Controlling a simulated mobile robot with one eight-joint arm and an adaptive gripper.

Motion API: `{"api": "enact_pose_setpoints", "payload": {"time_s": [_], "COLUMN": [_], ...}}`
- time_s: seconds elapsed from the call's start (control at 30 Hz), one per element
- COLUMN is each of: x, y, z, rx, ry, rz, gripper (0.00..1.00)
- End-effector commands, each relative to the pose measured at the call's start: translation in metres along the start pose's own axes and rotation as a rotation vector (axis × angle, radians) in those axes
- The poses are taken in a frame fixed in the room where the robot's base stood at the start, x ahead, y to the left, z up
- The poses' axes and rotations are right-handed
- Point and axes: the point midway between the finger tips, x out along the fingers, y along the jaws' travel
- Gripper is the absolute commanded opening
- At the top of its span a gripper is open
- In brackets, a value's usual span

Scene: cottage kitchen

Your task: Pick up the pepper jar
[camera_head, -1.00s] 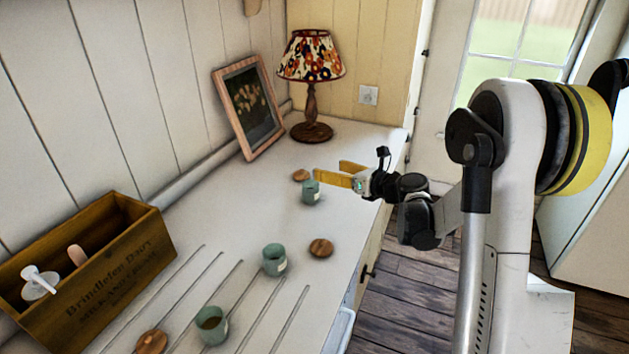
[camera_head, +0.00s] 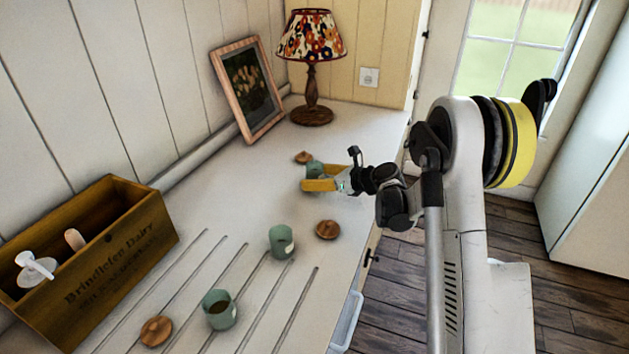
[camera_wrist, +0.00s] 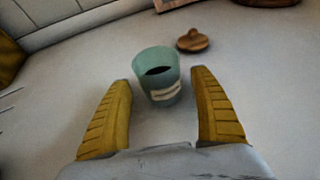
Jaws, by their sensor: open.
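Three open green jars stand on the white counter, and I cannot read from their labels which is pepper. My gripper (camera_head: 311,178) is open at the farthest jar (camera_head: 314,167). In the wrist view that jar (camera_wrist: 158,76) stands upright between and slightly beyond the yellow fingertips, dark inside, with a pale label facing me. It shows gaps to both fingers. The near finger partly hides the jar in the head view. A second jar (camera_head: 281,242) and a third jar (camera_head: 219,310) stand nearer.
Wooden lids lie by the jars: a far lid (camera_head: 303,157), a middle lid (camera_head: 328,230) and a near lid (camera_head: 156,331). A wooden crate (camera_head: 120,262) stands left. A picture frame (camera_head: 270,127) and a lamp (camera_head: 312,112) stand behind. Counter is bare left of the far jar.

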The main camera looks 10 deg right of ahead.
Motion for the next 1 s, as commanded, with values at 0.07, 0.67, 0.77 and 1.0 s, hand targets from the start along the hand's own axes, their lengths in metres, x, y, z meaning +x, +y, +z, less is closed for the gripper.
{"api": "enact_pose_setpoints", "payload": {"time_s": [0.07,0.67,0.77,1.0], "x": [0.009,0.009,0.009,0.004], "y": [0.0,-0.001,-0.001,-0.001], "z": [-0.001,0.001,0.001,0.013], "rx": [0.0,0.001,0.001,0.001], "ry": [0.0,0.0,0.0,0.0], "rz": [0.0,-0.001,-0.001,-0.001], "gripper": [0.73,0.14,0.14,0.14]}}
